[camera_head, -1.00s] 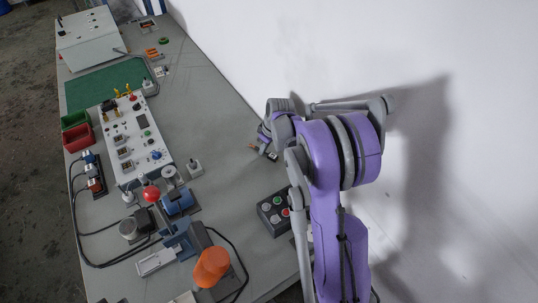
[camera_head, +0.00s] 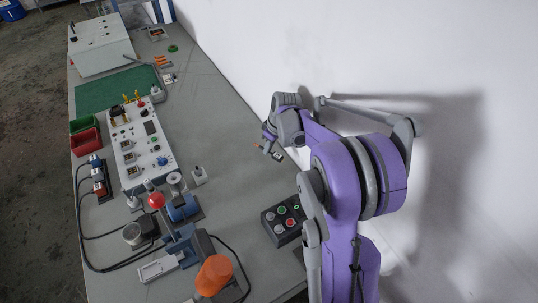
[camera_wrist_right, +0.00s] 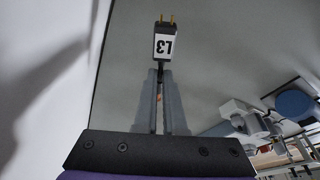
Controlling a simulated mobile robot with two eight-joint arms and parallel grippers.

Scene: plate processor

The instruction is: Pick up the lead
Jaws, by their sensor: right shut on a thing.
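The lead stands out past the fingertips with the prongs pointing away from the wrist. In the head view, my right gripper (camera_head: 270,152) is small and hangs over the grey table right of the white control panel. My left gripper is not in view.
The white control panel (camera_head: 149,166), red bin (camera_head: 85,141) and green mat (camera_head: 105,92) lie on the table's left side. A black button box (camera_head: 283,218) and an orange cylinder (camera_head: 213,274) are nearer me. A white wall (camera_head: 330,60) borders the right. The table's middle is clear.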

